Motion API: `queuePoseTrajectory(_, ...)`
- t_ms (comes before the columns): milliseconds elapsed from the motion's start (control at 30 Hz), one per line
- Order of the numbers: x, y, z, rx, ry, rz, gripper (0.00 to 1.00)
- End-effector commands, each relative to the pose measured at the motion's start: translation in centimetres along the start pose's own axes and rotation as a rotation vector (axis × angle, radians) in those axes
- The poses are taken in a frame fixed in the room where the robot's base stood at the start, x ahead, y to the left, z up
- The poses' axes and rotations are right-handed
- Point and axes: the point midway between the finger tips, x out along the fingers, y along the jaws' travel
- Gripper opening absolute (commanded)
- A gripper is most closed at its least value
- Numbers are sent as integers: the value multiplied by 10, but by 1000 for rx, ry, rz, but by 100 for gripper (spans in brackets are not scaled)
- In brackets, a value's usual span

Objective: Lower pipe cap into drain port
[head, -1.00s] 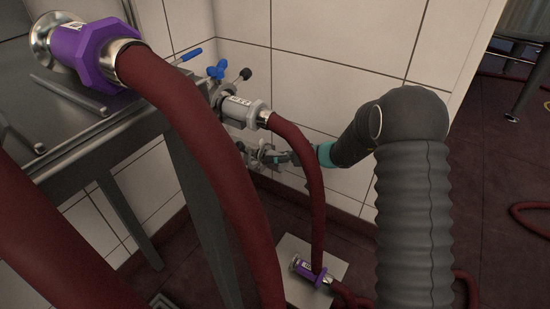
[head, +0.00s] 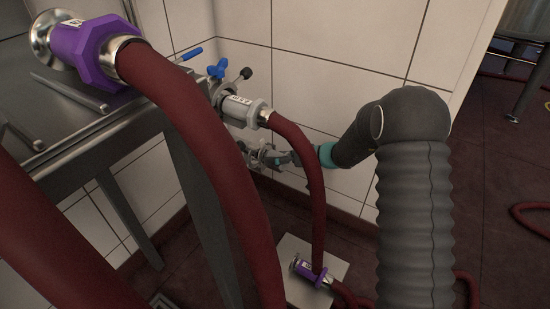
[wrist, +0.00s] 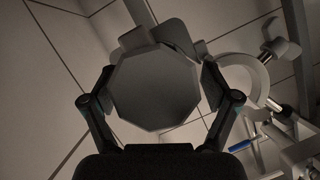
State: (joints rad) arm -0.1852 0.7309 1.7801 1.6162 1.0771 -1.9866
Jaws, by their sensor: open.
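A dark grey eight-sided piece (wrist: 158,88), which looks like the pipe cap, fills the middle of the wrist view, flat face toward the camera. My gripper (wrist: 160,92) is open, one finger on each side of this piece. The fingertips are close to its edges; I cannot tell whether they touch. In the head view my gripper (head: 280,159) is at the small metal fittings by the tiled wall, partly behind a red hose. The cap is too small to make out there. I cannot pick out the drain port for certain.
An open ring clamp (wrist: 262,78) is right of the cap. A grey hose coupling (head: 240,106) and blue-handled valve (head: 217,69) are above my gripper. Red hoses (head: 205,130) cross in front. A purple coupling (head: 307,270) lies on a floor plate; another (head: 88,52) is on the steel table.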

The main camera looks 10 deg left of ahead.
Motion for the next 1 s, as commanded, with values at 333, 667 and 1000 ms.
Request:
queuePoseTrajectory(333, -56, 1, -2, -1, 2, 4, 87)
queuePoseTrajectory(667, -107, 0, -1, -2, 1, 1, 87)
queuePoseTrajectory(1000, -117, 0, -1, -1, 0, -1, 87)
